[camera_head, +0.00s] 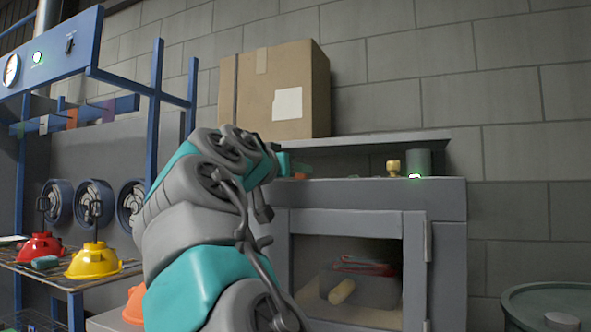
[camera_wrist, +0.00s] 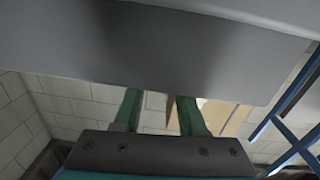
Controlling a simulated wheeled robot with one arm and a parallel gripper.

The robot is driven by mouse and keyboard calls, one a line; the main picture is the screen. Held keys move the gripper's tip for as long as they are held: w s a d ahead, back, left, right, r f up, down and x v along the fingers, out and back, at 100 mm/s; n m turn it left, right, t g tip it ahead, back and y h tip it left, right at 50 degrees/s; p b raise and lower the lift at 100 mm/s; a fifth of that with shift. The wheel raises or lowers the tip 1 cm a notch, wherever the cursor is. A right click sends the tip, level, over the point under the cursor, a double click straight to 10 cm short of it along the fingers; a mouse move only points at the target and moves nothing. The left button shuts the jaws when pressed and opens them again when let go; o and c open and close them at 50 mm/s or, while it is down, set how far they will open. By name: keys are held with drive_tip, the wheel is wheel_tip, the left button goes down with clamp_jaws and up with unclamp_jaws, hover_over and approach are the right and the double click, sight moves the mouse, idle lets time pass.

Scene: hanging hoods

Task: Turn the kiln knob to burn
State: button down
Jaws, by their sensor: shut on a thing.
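The kiln (camera_head: 448,250) is a grey cabinet at the right of the head view, with a windowed door. My gripper (camera_head: 289,165) is at the left end of its top front edge. In the wrist view the two green fingers of my gripper (camera_wrist: 160,112) stand apart, and their tips are hidden behind a grey panel (camera_wrist: 150,50). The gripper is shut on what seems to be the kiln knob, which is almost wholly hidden. I cannot read the knob's setting.
A cardboard box (camera_head: 270,95) stands behind my gripper. A brass fitting (camera_head: 393,168) and a grey cylinder (camera_head: 418,162) with a green light are on the kiln's right. Red (camera_head: 41,248) and yellow (camera_head: 94,262) hoods sit on a left rack. A round drum (camera_head: 548,302) stands lower right.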

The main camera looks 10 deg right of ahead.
idle(0.7)
drive_tip(key=shift+c, duration=2.4)
unclamp_jaws()
drive_tip(key=b+v, duration=0.1)
drive_tip(key=v, duration=0.6)
drive_tip(key=shift+s+a, duration=0.25)
drive_tip(key=shift+a, duration=0.1)
